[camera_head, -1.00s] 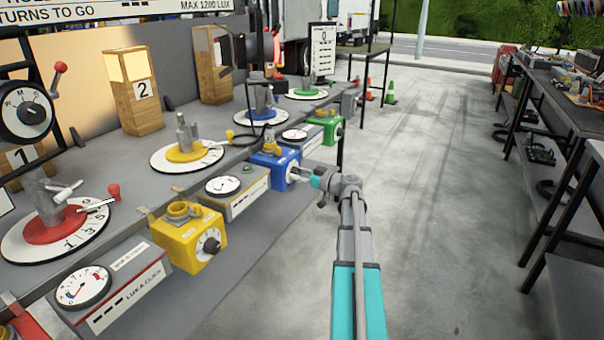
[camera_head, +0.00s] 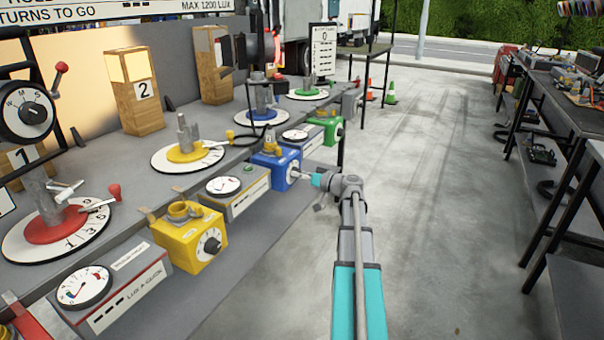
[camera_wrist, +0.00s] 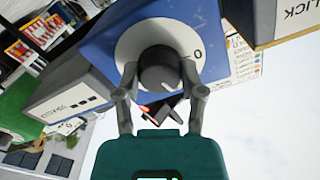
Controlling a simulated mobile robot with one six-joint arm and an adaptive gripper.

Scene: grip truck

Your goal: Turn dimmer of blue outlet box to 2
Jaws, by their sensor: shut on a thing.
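The blue outlet box (camera_head: 277,171) sits at the front edge of the grey bench in the head view, its dimmer side facing my arm. In the wrist view the blue box (camera_wrist: 110,32) fills the upper middle. In the head view my gripper (camera_head: 307,177) reaches the box from the right, the knob mostly hidden.
The yellow outlet box (camera_head: 190,240) stands nearer on the bench edge, the green box (camera_head: 328,130) farther back. Grey meter boxes (camera_head: 235,190) sit between them. Open concrete floor (camera_head: 450,220) lies to the right, before a dark table (camera_head: 560,110).

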